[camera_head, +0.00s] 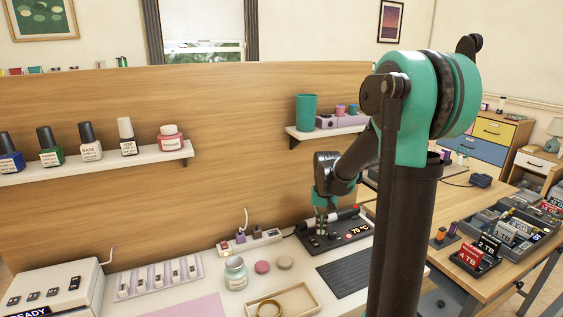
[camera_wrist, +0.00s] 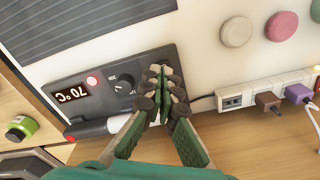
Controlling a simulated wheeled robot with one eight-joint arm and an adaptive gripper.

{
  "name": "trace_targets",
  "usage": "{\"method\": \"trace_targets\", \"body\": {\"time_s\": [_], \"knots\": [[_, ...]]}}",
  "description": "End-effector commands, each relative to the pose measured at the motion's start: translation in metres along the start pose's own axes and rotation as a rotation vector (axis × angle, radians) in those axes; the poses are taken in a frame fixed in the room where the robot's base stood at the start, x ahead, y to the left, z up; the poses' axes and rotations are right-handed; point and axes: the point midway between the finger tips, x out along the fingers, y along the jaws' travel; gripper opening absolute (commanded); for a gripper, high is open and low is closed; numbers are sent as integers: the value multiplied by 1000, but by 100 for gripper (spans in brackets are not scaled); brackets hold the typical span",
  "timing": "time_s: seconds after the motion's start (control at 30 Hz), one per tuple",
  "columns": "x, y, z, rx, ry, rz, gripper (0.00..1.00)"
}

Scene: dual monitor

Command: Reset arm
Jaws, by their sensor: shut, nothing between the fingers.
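My arm rises in front of the desk in the head view, and my gripper (camera_head: 322,226) points down at the back of the desk, over the left part of a dark soldering-type station (camera_head: 322,241) with a lit 70 °C display. In the wrist view my gripper (camera_wrist: 162,84) has its green fingers drawn together at the tips with nothing between them. The tips are over the station panel (camera_wrist: 90,75), near its black knob (camera_wrist: 125,84). I cannot tell whether they touch it. A white-and-dark handle (camera_wrist: 100,128) lies along the station's edge, beside the fingers.
A power strip (camera_wrist: 268,90) with brown and purple plugs is close by. A jar (camera_head: 236,273), round pink and beige pads (camera_head: 262,267), a wooden tray (camera_head: 290,301) and a dark ribbed mat (camera_head: 345,276) lie on the desk. The wooden back panel (camera_head: 230,130) carries shelves.

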Motion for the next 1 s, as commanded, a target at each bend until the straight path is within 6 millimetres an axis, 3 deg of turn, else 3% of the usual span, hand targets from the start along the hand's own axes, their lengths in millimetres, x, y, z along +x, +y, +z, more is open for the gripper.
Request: {"method": "trace_targets", "body": {"time_s": [0.37,0.7,1.0], "knots": [[-1,30,92,-49,142,-19,0],[18,50,169,-92,268,-21,0],[30,57,199,-112,323,-18,0]]}}
